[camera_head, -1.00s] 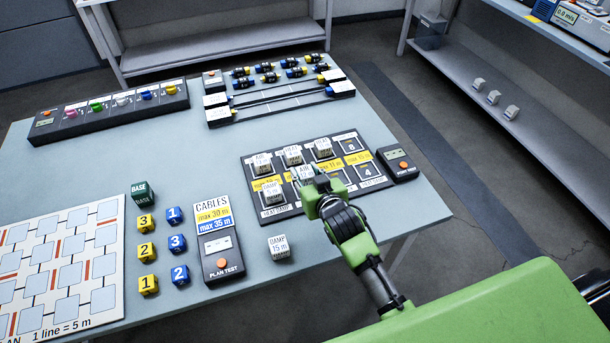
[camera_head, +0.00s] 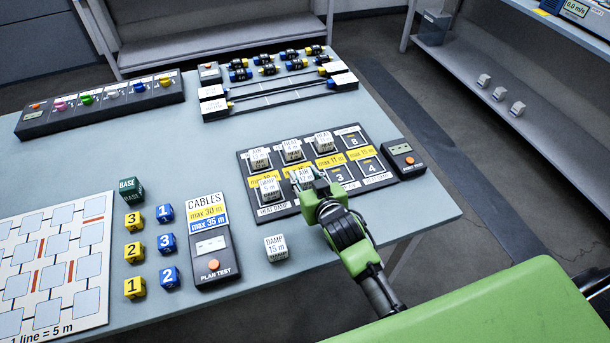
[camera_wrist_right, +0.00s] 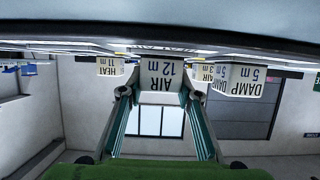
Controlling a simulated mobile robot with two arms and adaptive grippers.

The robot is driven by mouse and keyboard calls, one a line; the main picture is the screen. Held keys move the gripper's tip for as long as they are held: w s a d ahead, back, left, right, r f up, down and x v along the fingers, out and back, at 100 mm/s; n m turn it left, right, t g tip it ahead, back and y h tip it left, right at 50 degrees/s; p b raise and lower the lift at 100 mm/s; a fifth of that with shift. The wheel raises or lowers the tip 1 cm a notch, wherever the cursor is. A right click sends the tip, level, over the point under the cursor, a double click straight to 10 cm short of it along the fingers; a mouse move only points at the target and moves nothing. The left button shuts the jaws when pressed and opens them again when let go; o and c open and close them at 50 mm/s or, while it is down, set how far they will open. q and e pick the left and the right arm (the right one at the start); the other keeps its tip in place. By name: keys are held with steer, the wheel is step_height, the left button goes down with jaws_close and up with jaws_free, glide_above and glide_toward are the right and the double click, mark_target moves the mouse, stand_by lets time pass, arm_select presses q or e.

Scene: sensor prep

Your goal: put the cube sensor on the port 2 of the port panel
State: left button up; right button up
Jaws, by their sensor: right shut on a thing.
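The port panel (camera_head: 376,183) is a dark board with two rows of numbered ports and yellow and white labels. My right gripper (camera_head: 312,184) is shut on a white cube sensor marked AIR 12 m (camera_head: 302,176). The cube is at the port 2 place in the near row, between the DAMP 5 m cube (camera_head: 269,189) and empty port 3. Its underside is hidden, so I cannot tell whether it is fully seated. In the right wrist view, upside down, the AIR 12 m cube (camera_wrist_right: 161,76) shows between the fingers. My left gripper is out of view.
Several white cubes, including a HEAT cube (camera_head: 292,151), stand in the panel's far row. A loose DAMP 15 m cube (camera_head: 276,248) lies in front. The plan tester (camera_head: 212,257), coloured number cubes and plan sheet (camera_head: 52,262) are at left. Ports 3, 4 and 8 are bare.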

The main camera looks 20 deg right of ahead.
steer(key=o, duration=1.1)
steer(key=shift+r, duration=0.2)
steer(key=shift+s, duration=0.4)
steer(key=v, duration=1.1)
steer(key=shift+d+r, duration=0.1)
steer(key=shift+r, duration=0.1)
